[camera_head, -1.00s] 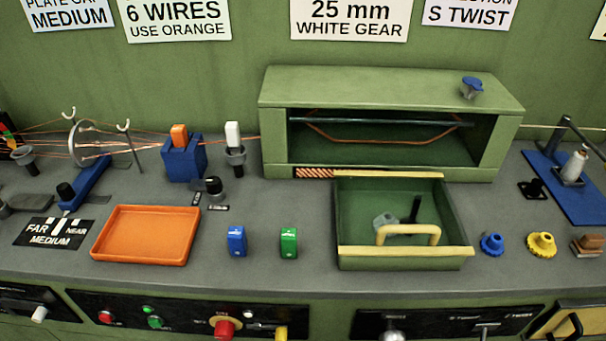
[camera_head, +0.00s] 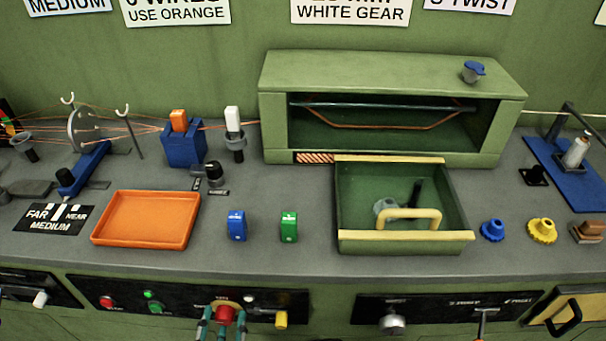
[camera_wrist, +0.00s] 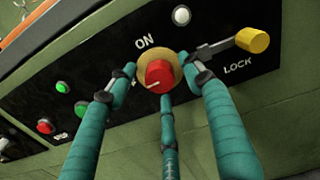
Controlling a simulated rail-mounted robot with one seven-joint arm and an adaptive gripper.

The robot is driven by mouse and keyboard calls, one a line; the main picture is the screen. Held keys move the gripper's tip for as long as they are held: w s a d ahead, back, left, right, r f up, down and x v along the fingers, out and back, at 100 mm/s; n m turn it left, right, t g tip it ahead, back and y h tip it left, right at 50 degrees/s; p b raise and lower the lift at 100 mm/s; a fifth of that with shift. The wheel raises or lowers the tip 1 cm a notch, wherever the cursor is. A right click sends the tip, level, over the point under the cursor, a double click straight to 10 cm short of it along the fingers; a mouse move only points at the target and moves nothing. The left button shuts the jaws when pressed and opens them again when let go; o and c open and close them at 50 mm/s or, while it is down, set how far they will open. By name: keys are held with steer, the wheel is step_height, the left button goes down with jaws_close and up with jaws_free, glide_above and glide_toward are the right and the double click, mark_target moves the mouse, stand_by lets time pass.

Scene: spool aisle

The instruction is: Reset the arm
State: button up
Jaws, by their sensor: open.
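My gripper (camera_head: 222,325) shows at the bottom of the head view, in front of the bench's control panel. In the wrist view my gripper (camera_wrist: 158,88) has teal fingers with dark joints, spread open around the red knob (camera_wrist: 159,76). The knob has a yellow ring and sits under the word ON. Whether any finger touches the knob or ring, I cannot tell. The rest of my arm is out of view.
The yellow lock lever (camera_wrist: 252,40) sticks out right of the knob. Green and red buttons (camera_wrist: 45,126) are to the left. Above, the bench holds an orange tray (camera_head: 147,219), blue and green blocks (camera_head: 289,227), and an open green drawer (camera_head: 350,243).

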steer(key=m, duration=0.2)
steer(key=shift+w+f+m+b, duration=0.1)
steer(key=shift+f+m+b, duration=0.05)
steer(key=shift+m+b, duration=0.25)
steer(key=m+b, duration=0.2)
steer(key=m, duration=0.3)
steer(key=m+b, duration=0.3)
steer(key=m, duration=0.3)
steer(key=shift+m+b, duration=0.35)
steer(key=shift+m, duration=0.05)
steer(key=shift+s+a, duration=0.1)
steer(key=shift+s, duration=0.15)
steer(key=shift+s+r, duration=0.2)
steer(key=shift+s, duration=0.2)
steer(key=shift+s, duration=0.1)
